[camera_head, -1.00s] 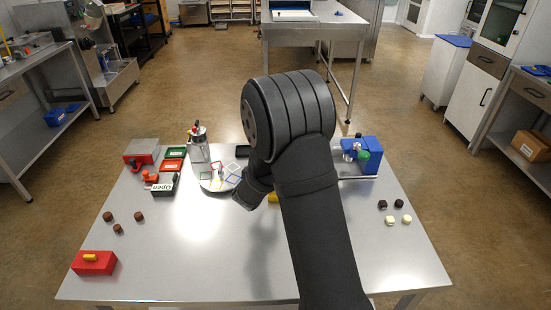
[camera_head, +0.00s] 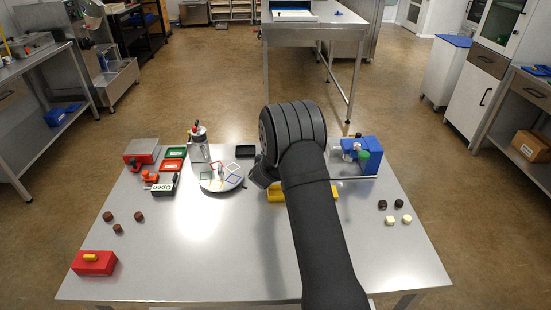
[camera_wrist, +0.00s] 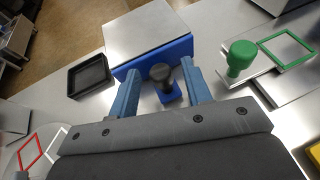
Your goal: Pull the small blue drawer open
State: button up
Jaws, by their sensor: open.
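The small blue drawer unit (camera_wrist: 172,60) with a grey metal top shows in the wrist view, just ahead of my gripper. A black knob (camera_wrist: 160,74) stands on a small blue piece (camera_wrist: 170,97) at its near side. My gripper (camera_wrist: 160,69) is open, with one blue-grey finger on each side of the knob. Small gaps show between the knob and both fingers, and I see no contact. In the head view my arm hides this unit, and my fingertips cannot be made out clearly there.
A black tray (camera_wrist: 90,76) lies left of the unit. A green knob (camera_wrist: 240,57) and green frame (camera_wrist: 288,52) are on the right. The round stand with coloured frames (camera_head: 222,184) is left of my arm; a blue device (camera_head: 368,162) stands to the right.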

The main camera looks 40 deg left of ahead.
grip_shut()
jog(key=s+d, duration=0.6)
jog(key=shift+s+d, duration=0.3)
grip_release()
jog(key=shift+r, duration=0.1)
jog(key=v, duration=1.7)
jog(key=shift+s, duration=0.15)
